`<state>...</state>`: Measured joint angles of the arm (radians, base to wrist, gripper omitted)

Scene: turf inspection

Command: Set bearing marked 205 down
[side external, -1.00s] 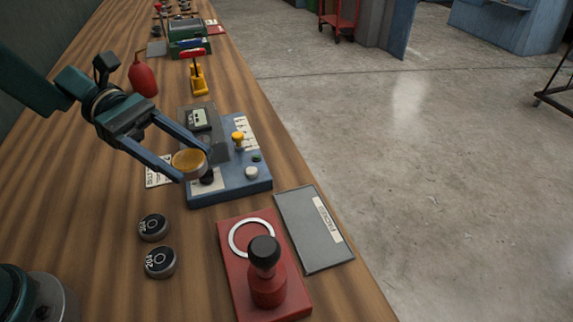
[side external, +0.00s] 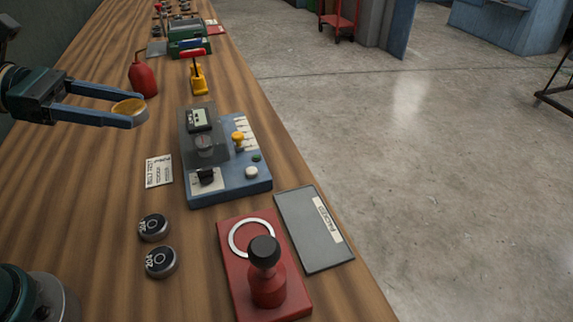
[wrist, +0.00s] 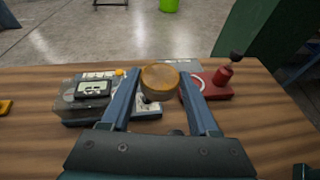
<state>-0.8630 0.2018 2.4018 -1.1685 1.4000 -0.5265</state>
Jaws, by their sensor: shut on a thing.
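My gripper (side external: 132,112) is shut on a round metal-rimmed piece (side external: 130,107) with an amber-brown face; no marking is readable on it. It is held above the bench, left of the tester; it also shows between the fingers in the wrist view (wrist: 160,79). Two dark round bearings lie on the bench at lower left. The nearer bearing (side external: 160,262) reads 204; the farther bearing (side external: 153,228) has a number too small to read surely. The blue tester (side external: 232,186) has a gauge display, a smoky clear cover with a round grey part under it, and a yellow knob.
A red press block (side external: 240,290) with a black-knobbed handle and pale ring stands in front. A grey plate (side external: 300,250) lies beside it at the bench edge. A paper card (side external: 158,171), red oil can (side external: 143,80) and yellow tool (side external: 198,85) are nearby. Bench left of the card is clear.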

